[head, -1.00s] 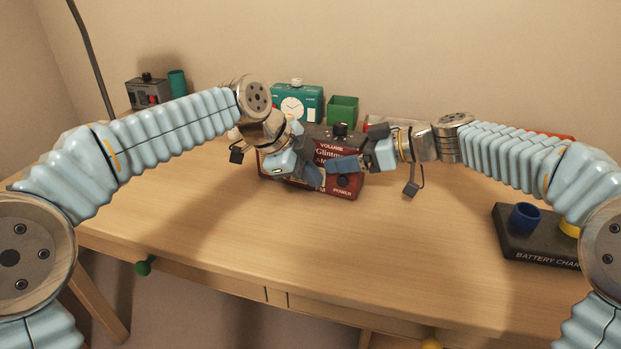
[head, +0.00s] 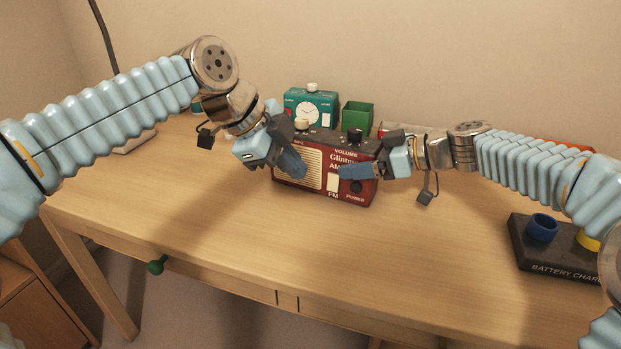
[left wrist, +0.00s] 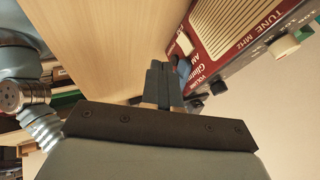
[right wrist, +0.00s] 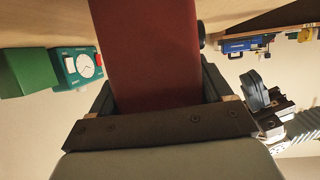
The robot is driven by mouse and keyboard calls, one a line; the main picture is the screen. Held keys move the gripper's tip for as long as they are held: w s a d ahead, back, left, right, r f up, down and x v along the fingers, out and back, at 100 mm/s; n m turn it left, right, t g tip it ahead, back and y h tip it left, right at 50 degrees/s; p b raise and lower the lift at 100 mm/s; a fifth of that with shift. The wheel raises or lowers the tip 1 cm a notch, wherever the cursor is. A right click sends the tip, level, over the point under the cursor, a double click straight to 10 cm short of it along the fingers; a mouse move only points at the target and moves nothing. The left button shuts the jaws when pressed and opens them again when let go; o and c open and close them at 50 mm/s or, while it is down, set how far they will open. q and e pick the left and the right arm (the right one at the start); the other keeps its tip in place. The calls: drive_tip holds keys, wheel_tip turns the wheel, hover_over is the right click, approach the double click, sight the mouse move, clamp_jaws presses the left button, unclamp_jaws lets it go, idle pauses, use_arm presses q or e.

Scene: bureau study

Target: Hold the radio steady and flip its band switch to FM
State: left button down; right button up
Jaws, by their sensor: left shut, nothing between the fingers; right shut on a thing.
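The red radio (head: 352,196) stands upright on the desk, with a speaker grille on its left and dark knobs on its right and top. Its pale band switch (head: 333,182) sits on the front between the AM and FM lettering; I cannot tell which way it is set. It also shows in the left wrist view (left wrist: 184,44). My right gripper (head: 362,168) is shut on the radio's right end, one finger across the front; the right wrist view shows the red body (right wrist: 150,50) between the fingers. My left gripper (head: 300,170) is shut and empty, left of the switch before the grille.
A teal clock (head: 310,104) and a green box (head: 357,115) stand behind the radio. A black battery charger (head: 530,255) lies at the right. The desk (head: 220,225) is clear in front of the radio.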

sight(333, 183)
use_arm(q)
drive_tip(key=v, duration=0.2)
drive_tip(key=shift+a+r, duration=0.15)
drive_tip(key=shift+r, duration=0.1)
drive_tip(key=shift+s+a+f, duration=0.2)
drive_tip(key=shift+s+f, duration=0.05)
drive_tip(key=shift+f, duration=0.4)
drive_tip(key=x, duration=1)
drive_tip(key=shift+w+d+f, duration=0.1)
drive_tip(key=shift+w+d, duration=0.2)
drive_tip(key=shift+w, duration=0.25)
drive_tip(key=shift+w+d+f, duration=0.1)
drive_tip(key=shift+w+d, duration=0.15)
drive_tip(key=shift+w, duration=0.3)
drive_tip(key=shift+w+d, duration=0.3)
drive_tip(key=shift+w, duration=0.45)
